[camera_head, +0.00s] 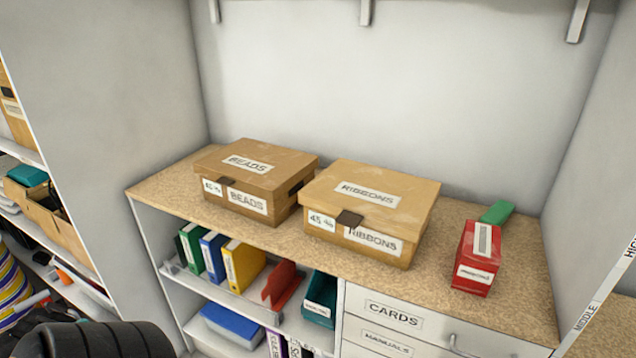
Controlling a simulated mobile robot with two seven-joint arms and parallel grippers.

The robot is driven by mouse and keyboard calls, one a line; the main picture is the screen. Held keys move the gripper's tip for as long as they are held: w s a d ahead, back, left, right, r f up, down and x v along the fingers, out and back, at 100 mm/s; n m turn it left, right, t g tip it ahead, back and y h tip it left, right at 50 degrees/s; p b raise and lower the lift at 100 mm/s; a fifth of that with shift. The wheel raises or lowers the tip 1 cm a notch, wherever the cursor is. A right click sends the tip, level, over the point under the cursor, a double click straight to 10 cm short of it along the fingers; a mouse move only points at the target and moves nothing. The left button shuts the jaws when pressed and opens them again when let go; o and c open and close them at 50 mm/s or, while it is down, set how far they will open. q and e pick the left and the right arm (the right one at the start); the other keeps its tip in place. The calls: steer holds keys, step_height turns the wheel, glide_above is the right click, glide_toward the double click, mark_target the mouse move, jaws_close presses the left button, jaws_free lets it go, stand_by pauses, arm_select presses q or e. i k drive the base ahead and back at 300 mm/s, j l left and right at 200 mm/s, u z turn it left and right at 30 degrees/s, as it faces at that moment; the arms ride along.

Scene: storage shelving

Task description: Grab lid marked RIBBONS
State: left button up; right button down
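The lid marked RIBBONS (385,180) is light brown cardboard with a white label. It sits on the RIBBONS box (340,237) on the countertop, and a dark tab (349,218) hangs at its front edge. To its left stands the BEADS box (238,196), with its own lid (258,160) on it. Neither of my grippers shows in the head view. A black rounded shape at the bottom left may be part of my arm, but I cannot tell.
A red box (478,258) stands right of the RIBBONS box, with a green item (497,212) behind it. The speckled countertop (290,240) has bare room in front. Below are binders (243,265) and a CARDS drawer (394,314). Walls close both sides.

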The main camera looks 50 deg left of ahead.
mark_target(396, 204)
steer(key=i+j+u, duration=0.1)
steer(key=u, duration=0.3)
steer(key=i+u, duration=0.15)
steer(key=u, duration=0.25)
steer(key=i+u, duration=0.15)
steer(key=u, duration=0.25)
steer(key=i, duration=0.1)
steer(key=k+l, duration=0.1)
steer(key=l, duration=0.25)
